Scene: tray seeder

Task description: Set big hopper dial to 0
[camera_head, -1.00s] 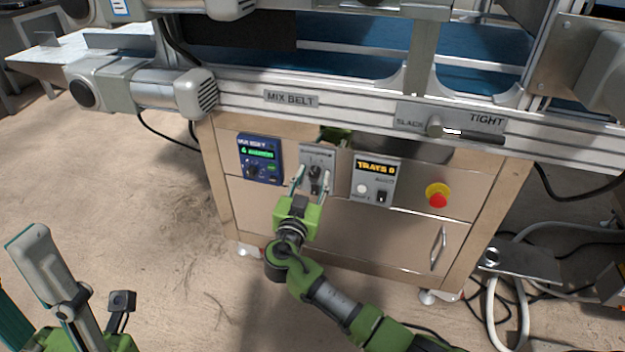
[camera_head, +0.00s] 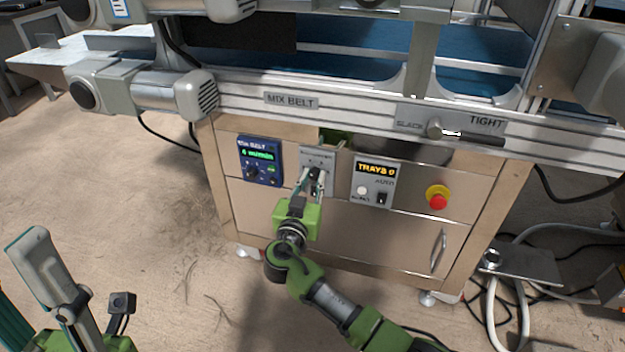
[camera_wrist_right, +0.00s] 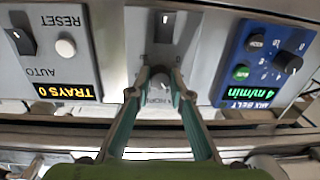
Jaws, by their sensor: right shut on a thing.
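The hopper dial (camera_wrist_right: 161,78) is a small grey knob on the narrow grey panel (camera_head: 305,157) in the middle of the machine front. My right gripper (camera_head: 314,178) is shut on this dial, with one finger on each side; the right wrist view shows the two fingertips (camera_wrist_right: 160,84) closed against it. The fingers hide much of the dial, and I cannot read its pointer or scale. A small switch (camera_wrist_right: 165,18) sits on the same panel. My left gripper (camera_head: 45,268) is partly in view at the lower left, away from the machine; its opening is not clear.
A blue mix belt panel (camera_head: 260,160) reading 4 m/min is left of the dial. A grey trays panel (camera_head: 374,182) reading 0 is to the right, then a red stop button (camera_head: 438,201). The belt rail (camera_head: 350,112) with a slack/tight lever juts out above.

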